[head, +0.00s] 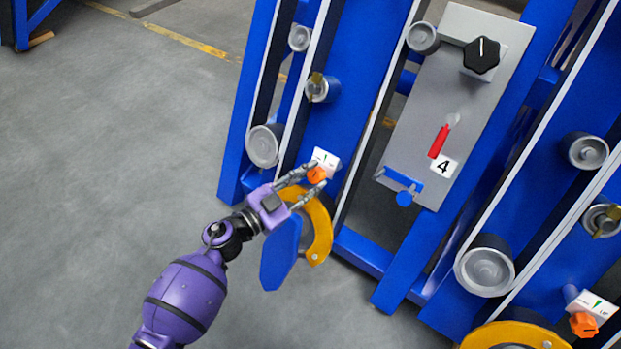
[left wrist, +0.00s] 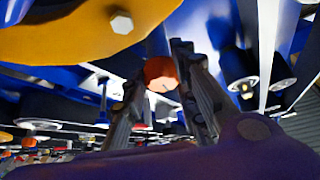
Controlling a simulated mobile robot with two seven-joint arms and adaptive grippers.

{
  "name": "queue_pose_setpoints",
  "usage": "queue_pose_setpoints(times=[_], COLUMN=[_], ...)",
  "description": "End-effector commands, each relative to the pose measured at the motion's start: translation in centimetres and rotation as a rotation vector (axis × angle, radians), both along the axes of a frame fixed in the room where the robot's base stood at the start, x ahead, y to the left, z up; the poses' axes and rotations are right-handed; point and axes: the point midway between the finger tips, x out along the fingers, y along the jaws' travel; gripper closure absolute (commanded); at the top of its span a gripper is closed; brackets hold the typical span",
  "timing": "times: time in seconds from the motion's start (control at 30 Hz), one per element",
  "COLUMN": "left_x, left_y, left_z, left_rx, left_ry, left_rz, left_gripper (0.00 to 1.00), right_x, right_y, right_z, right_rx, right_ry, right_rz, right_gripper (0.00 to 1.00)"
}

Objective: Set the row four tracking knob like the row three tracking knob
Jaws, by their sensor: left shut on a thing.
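An orange knob (head: 316,175) sits under a small white plate (head: 326,159) with a dark mark, low on a blue row frame. My left gripper (head: 307,184) is shut on this knob, one finger on each side. The same knob shows between the fingers in the left wrist view (left wrist: 160,72). A second orange knob (head: 584,324) is at the lower right, under a white plate (head: 598,305) with a green mark and lettering. Which knob belongs to row three or four is not labelled at the knobs. The held knob's angle is partly hidden by my fingers. My right gripper is not in view.
A grey panel (head: 408,150) marked 4 carries a black dial (head: 481,56) and a red lever (head: 438,142). A yellow disc (head: 321,228) and a blue plate (head: 281,252) hang just below my left gripper. Grey rollers line the frames. The floor at left is clear.

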Motion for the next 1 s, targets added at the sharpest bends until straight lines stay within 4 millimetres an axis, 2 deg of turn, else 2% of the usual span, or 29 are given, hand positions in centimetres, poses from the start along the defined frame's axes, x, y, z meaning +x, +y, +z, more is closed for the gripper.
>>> queue_pose_setpoints(times=[0.1, 0.4, 0.43, 0.53, 0.8, 1.0], left_x=[-0.4, -0.6, -0.6, -0.6, -0.3, -0.2], left_y=[-0.2, -0.3, -0.3, -0.3, -0.1, -0.1], left_z=[-0.2, -0.5, -0.5, -0.6, -0.3, -0.2], left_rx=[0.055, 0.066, 0.066, 0.066, 0.065, 0.065], left_ry=[-0.033, -0.041, -0.041, -0.040, -0.043, -0.044], left_rz=[-0.050, -0.061, -0.061, -0.060, -0.053, -0.051], left_gripper=[0.99, 0.99, 0.72, 0.59, 0.59, 0.59], right_x=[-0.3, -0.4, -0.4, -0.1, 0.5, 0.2], right_y=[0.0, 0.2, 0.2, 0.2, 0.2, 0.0], right_z=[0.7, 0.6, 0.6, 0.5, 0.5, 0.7], right_rx=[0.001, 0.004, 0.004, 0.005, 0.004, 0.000], right_ry=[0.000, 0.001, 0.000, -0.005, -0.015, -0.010], right_rz=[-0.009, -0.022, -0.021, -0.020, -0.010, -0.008], right_gripper=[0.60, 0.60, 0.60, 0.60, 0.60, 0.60])
